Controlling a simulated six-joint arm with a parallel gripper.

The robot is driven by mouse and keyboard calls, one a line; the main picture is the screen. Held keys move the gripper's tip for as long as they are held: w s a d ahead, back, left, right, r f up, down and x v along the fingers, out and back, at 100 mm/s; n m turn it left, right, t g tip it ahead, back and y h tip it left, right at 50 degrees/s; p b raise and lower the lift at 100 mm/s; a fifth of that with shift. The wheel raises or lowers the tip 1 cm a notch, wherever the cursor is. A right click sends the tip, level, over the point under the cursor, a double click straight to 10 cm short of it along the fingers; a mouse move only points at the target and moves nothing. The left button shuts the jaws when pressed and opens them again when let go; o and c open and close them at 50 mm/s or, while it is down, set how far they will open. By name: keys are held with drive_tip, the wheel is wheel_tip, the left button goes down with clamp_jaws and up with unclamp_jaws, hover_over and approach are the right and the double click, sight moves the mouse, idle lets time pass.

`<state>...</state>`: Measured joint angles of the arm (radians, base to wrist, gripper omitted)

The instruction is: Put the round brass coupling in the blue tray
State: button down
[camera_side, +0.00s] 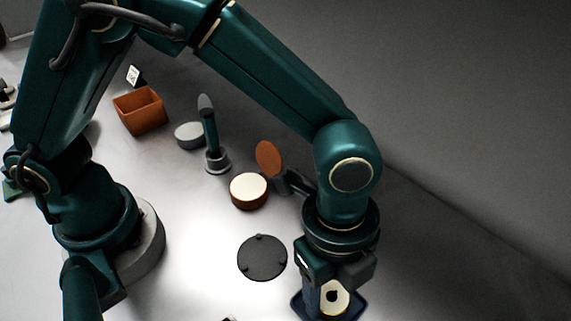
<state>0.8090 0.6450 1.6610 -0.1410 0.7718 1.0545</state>
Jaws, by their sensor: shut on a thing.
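The round brass coupling (342,299), a pale yellow ring with a dark hole, shows at the bottom edge of the picture. My gripper (328,298) points down there and is shut on the coupling; its far finger is mostly hidden. The blue tray (358,303) is dark blue and lies below and around the gripper's end, partly cut off by the picture's lower edge. The coupling appears over the tray; I cannot tell whether it touches the tray floor.
A dark round plate (262,258) lies left of my gripper. Behind it stand a white-topped round tin (248,190), a tilted orange disc (268,158), a green-handled upright tool (210,140), a grey round block (189,135) and an orange box (141,112). The right side is clear.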

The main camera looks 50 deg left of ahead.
drive_tip(key=shift+f, duration=0.2)
drive_tip(key=shift+f, duration=0.15)
drive_tip(key=shift+c, duration=1)
unclamp_jaws()
wheel_tip(320, 180, up, 12)
drive_tip(key=a, duration=0.2)
drive_tip(key=w+a+r+n+t, duration=0.1)
drive_tip(key=a+r+n+t, duration=0.1)
drive_tip(key=a+n, duration=0.4)
drive_tip(key=w+a+r+n+t, duration=0.1)
drive_tip(key=a+r+n, duration=0.25)
drive_tip(key=a, duration=0.35)
drive_tip(key=s+a+f+n+t+y, duration=0.1)
drive_tip(key=s+a+f+n+t, duration=0.1)
drive_tip(key=a+n, duration=0.7)
drive_tip(key=shift+s+a+f+n+t, duration=0.15)
drive_tip(key=shift+s+f+n+t, duration=0.25)
drive_tip(key=shift+s+f+n, duration=0.65)
drive_tip(key=shift+s+r, duration=0.3)
drive_tip(key=shift+r, duration=0.1)
